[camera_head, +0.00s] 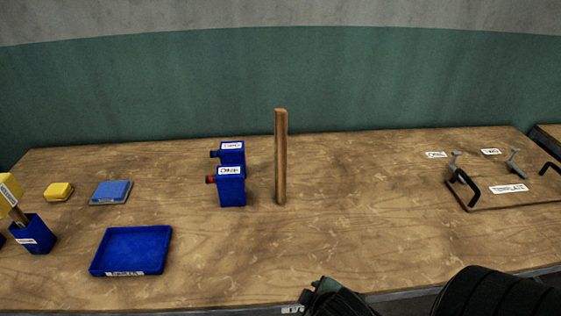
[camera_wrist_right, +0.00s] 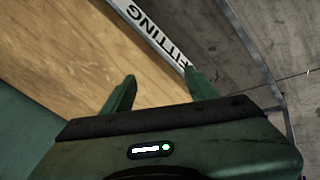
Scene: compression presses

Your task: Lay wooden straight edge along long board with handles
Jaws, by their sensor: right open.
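The long board with handles (camera_head: 487,203) lies at the right of the table. It has black handles, grey metal clamps and a white label; its right end is cut off by the picture edge. In the right wrist view my right gripper (camera_wrist_right: 160,78) is open and empty, with two green fingers above the table's labelled front edge. It is apart from both the straight edge and the board. My left gripper is out of view.
Two blue boxes (camera_head: 231,188) stand left of the straight edge. A blue tray (camera_head: 131,270), a blue-grey block (camera_head: 111,191), a yellow block (camera_head: 59,191) and a blue holder (camera_head: 33,235) are further left. The table (camera_head: 350,210) is clear between straight edge and board.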

